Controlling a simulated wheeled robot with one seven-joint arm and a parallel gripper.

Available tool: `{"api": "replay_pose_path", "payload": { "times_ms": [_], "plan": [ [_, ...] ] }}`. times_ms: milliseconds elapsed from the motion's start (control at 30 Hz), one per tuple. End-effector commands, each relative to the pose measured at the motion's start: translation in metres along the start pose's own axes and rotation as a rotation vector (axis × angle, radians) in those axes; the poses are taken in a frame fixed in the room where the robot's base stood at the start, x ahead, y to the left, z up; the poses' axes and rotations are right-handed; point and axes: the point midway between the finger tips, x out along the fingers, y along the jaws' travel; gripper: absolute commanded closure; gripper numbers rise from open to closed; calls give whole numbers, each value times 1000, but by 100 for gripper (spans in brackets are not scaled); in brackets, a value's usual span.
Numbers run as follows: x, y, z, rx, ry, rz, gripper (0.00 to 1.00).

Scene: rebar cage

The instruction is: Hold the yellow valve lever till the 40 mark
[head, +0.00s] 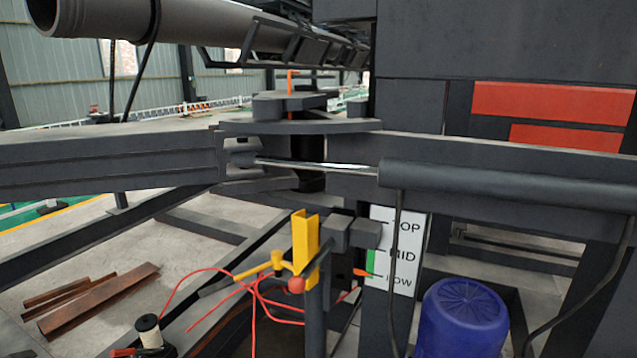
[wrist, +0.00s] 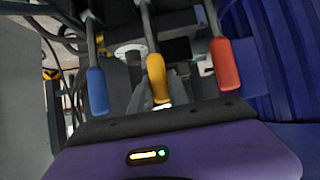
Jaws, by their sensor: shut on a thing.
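In the wrist view, three levers with coloured grips hang side by side: blue (wrist: 96,92) on the left, yellow (wrist: 158,78) in the middle and red (wrist: 225,65) on the right. My gripper (wrist: 159,92) is shut on the yellow valve lever, with its grey fingers at the lower part of the grip. The blue and red levers stand clear on either side. In the head view, a white plate (head: 405,262) reads TOP, MID and LOW, with a green band (head: 370,262) between MID and LOW and a small orange pointer beside it. No 40 mark is readable.
In the head view, a blue ribbed drum (head: 462,318) stands at lower right. A yellow bracket (head: 304,240) and red cable (head: 205,272) are left of the plate. Rusty bars (head: 95,300) lie on the floor. Dark beams cross the middle.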

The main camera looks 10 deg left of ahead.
Motion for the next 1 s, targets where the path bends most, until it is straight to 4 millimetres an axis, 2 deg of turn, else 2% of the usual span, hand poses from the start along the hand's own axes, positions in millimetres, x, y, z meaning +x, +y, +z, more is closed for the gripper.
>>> {"api": "replay_pose_path", "payload": {
  "times_ms": [1000],
  "plan": [
    [15,0,-10,0,-130,0,100]
  ]
}}
